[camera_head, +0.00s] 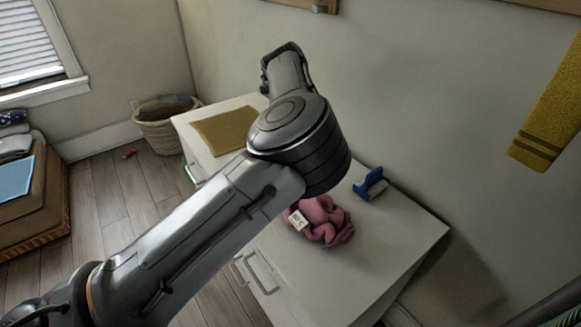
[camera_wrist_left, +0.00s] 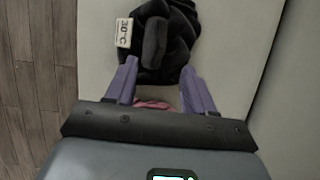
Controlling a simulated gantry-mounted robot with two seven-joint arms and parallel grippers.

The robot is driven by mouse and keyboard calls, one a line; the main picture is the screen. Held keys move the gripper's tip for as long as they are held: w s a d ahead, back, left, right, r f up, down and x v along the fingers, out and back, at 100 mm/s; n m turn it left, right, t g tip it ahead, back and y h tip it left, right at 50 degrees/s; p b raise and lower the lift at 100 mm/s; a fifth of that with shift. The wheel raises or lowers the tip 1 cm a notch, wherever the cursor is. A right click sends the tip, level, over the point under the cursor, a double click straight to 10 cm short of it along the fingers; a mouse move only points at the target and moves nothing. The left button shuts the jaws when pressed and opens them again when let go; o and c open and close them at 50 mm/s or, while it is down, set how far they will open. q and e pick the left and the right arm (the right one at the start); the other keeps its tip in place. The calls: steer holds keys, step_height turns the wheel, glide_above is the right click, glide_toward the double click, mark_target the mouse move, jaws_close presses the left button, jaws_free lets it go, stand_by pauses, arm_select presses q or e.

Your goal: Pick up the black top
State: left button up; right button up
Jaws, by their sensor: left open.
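The black top (camera_wrist_left: 162,35) lies crumpled on the pale cabinet top in the left wrist view, with a white tag reading 30°C (camera_wrist_left: 124,33) at its left. In the head view it is hidden behind my left arm. My left gripper (camera_wrist_left: 159,67) is open, with its purple fingers apart and their tips at the near edge of the black top; I cannot tell if they touch it. A pink garment (camera_head: 326,221) lies on the cabinet nearer the right end, and a bit of it (camera_wrist_left: 153,104) shows between the fingers. My right gripper is not in view.
The white cabinet (camera_head: 400,228) stands along the wall. A mustard cloth (camera_head: 222,129) lies at its far end and a blue object (camera_head: 370,184) near the wall side. A wicker basket (camera_head: 160,128) stands on the floor beyond. The cabinet's front right is clear.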

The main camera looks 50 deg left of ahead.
arm_select(q)
steer(key=x, duration=0.1)
steer(key=b+x, duration=0.1)
steer(key=x, duration=0.2)
steer(key=shift+s+f, duration=0.35)
steer(key=shift+f, duration=0.1)
steer(key=shift+a+f+b, duration=0.3)
steer(key=shift+f+b, duration=0.1)
steer(key=shift+f, duration=0.2)
steer(key=b+x, duration=0.2)
steer(key=x, duration=0.3)
steer(key=shift+a, duration=0.1)
steer(key=shift+r, duration=0.1)
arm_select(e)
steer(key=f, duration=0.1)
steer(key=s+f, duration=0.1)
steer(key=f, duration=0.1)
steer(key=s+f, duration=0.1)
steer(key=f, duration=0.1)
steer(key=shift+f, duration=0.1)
arm_select(q)
steer(key=shift+c, duration=0.9)
jaws_close()
